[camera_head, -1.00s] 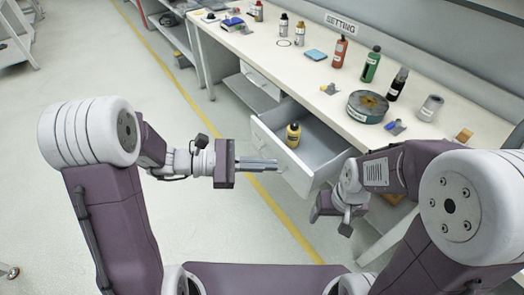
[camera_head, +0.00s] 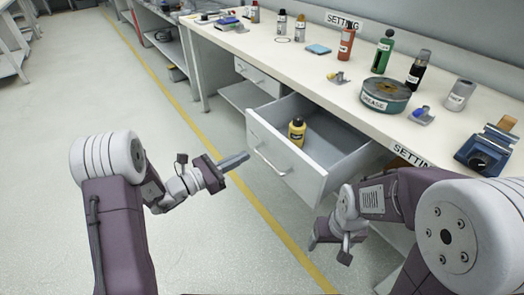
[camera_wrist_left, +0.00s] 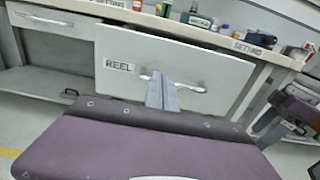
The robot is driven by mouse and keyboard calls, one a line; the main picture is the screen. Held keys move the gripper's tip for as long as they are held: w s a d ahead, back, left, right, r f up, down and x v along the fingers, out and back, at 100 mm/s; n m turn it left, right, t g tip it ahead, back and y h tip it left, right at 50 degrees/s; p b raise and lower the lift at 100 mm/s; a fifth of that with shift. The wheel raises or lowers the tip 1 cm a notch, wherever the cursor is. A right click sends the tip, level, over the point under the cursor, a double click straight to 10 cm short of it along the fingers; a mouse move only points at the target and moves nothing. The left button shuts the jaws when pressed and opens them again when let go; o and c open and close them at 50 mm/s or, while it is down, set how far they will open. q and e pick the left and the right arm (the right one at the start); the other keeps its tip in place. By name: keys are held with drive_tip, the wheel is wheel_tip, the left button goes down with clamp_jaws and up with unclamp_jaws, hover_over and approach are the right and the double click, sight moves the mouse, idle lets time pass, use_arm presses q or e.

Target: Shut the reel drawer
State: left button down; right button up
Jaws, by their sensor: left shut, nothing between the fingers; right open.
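The reel drawer (camera_head: 288,168) stands pulled out from under the bench, with a yellow bottle (camera_head: 297,131) inside it. In the left wrist view its front (camera_wrist_left: 215,72) carries the label REEL and a bar handle. My left gripper (camera_head: 236,161) is shut and empty, just in front of the left part of the drawer front. In the left wrist view its fingers (camera_wrist_left: 162,92) point at the drawer front and overlap the handle; I cannot tell whether they touch. My right gripper (camera_head: 328,240) is beside the drawer's right side, low and pointing down; its fingers are hard to make out.
The bench top (camera_head: 262,66) holds several bottles, a grease tin (camera_head: 385,96) and a blue device (camera_head: 488,150). Another drawer (camera_head: 257,76), closed, is farther left under the bench.

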sight(270, 143)
use_arm(q)
drive_tip(key=b+x, duration=0.2)
drive_tip(key=x, duration=0.5)
drive_tip(key=shift+w+d+f, duration=0.1)
drive_tip(key=shift+w+d, duration=0.05)
drive_tip(key=shift+d, duration=0.05)
drive_tip(key=shift+w+d, duration=0.2)
drive_tip(key=shift+d, duration=0.05)
use_arm(e)
wheel_tip(270, 143, down, 3)
drive_tip(key=shift+r, duration=0.15)
